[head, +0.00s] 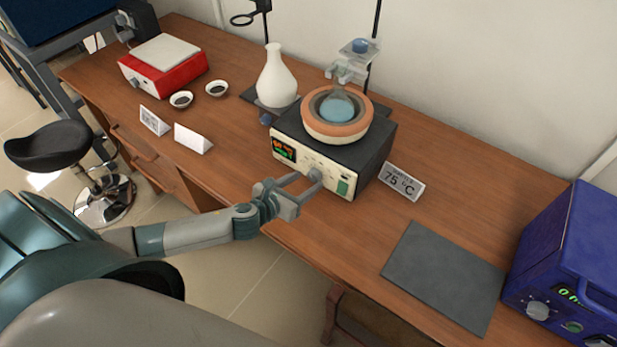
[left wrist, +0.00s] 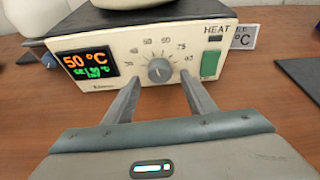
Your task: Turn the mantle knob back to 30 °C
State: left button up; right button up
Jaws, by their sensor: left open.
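The heating mantle (head: 351,188) is a cream and black box with a round orange-rimmed bowl holding a flask of blue liquid. Its grey knob (left wrist: 160,70) sits mid-panel in the left wrist view, ringed by printed numbers; I cannot read its pointer surely. The display (left wrist: 85,67) reads 50 °C in orange, with a smaller green line below that is unclear. A green HEAT switch (left wrist: 210,64) is right of the knob. My left gripper (head: 300,184) is open in front of the panel; its fingers, also in the left wrist view (left wrist: 161,82), stand either side of the knob, apparently without gripping it. My right gripper is not in view.
A 75 °C card (head: 402,182) stands right of the mantle. A white vase-like flask (head: 277,78), two folded cards, small dishes and a red hotplate (head: 165,68) are to the left. A grey mat (head: 444,275) and blue furnace (head: 560,265) are to the right.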

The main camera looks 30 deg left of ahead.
pick_arm(q)
jog(key=shift+x, duration=1.2)
jog(key=c, duration=1)
jog(key=shift+c, duration=0.2)
